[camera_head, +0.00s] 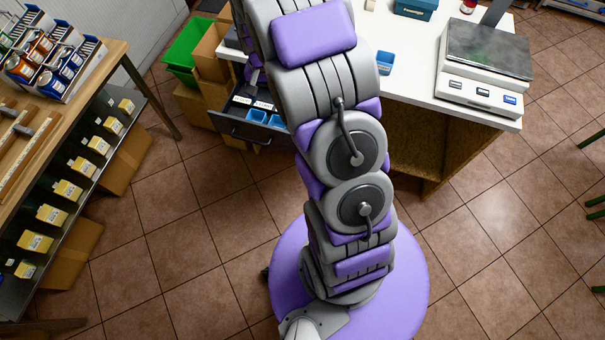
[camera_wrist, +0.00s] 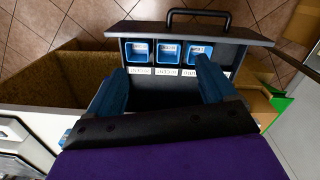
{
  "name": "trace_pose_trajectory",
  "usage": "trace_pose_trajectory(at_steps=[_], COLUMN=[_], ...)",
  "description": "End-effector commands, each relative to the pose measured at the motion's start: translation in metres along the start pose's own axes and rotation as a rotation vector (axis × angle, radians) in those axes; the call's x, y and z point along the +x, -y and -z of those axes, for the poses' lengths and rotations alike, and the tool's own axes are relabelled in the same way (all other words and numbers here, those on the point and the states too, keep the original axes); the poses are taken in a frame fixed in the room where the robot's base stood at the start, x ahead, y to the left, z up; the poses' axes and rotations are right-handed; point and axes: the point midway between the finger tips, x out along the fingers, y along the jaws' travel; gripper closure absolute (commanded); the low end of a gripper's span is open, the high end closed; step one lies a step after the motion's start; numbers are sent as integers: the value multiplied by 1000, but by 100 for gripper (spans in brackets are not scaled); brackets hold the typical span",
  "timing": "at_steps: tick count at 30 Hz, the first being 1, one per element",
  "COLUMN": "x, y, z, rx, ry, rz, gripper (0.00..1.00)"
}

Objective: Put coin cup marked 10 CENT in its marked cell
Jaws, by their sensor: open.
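A small blue coin cup (camera_head: 385,62) stands on the white counter, right of my arm; its marking is too small to read. The pulled-out drawer (camera_wrist: 245,53) holds three blue cups (camera_wrist: 168,51) in a row of cells near its handle. White labels (camera_wrist: 166,72) lie along the cells; I cannot read which is 10 CENT. In the wrist view my gripper (camera_wrist: 161,66) is open, its two blue fingers apart over the drawer with nothing between them. A small blue thing (camera_wrist: 65,138) shows at the counter edge there, perhaps the loose cup. My arm hides the gripper in the head view.
The white counter (camera_head: 425,85) carries a scale (camera_head: 487,55) and a teal box (camera_head: 415,8). A green crate (camera_head: 185,50) and cardboard boxes (camera_head: 208,58) stand beyond the drawer. A goods shelf (camera_head: 105,75) is at left.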

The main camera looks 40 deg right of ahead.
Motion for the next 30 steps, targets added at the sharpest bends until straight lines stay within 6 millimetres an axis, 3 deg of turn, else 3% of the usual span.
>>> trace_pose_trajectory(at_steps=[1, 6, 15, 23, 30], x=[-18, -62, -122, -152, -161], y=[-2, -11, -38, -73, -109], z=[-13, -62, -156, -239, -306], rx=[-27, -126, -307, -472, -617], ry=[-1, 13, 46, 74, 100], rz=[-1, -10, -22, -26, -33], gripper=[16, 16, 16, 16, 16])
